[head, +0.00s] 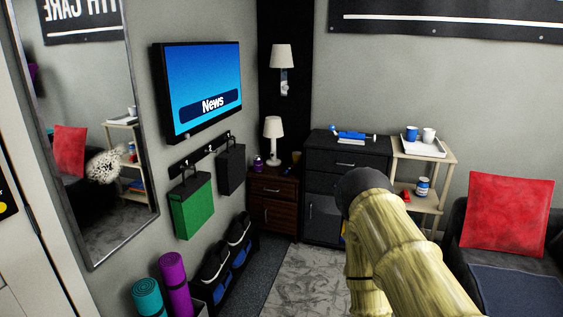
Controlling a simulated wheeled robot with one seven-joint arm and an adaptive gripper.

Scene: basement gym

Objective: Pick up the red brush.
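A small red object (405,195) lies on the middle shelf of the light wooden rack (447,158), left of a blue and white can (422,187). It is too small to tell for sure whether it is the red brush. My yellowish arm rises from the lower right, with a dark rounded end just left of the rack. No gripper fingers show, so I cannot see my gripper or anything in it.
A dark cabinet (325,185) with a blue and white item (353,135) on top stands left of the rack. A tray (413,147) with two mugs tops the rack. A sofa with a red cushion (505,214) is at right. A marbled rug (312,285) covers open floor.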

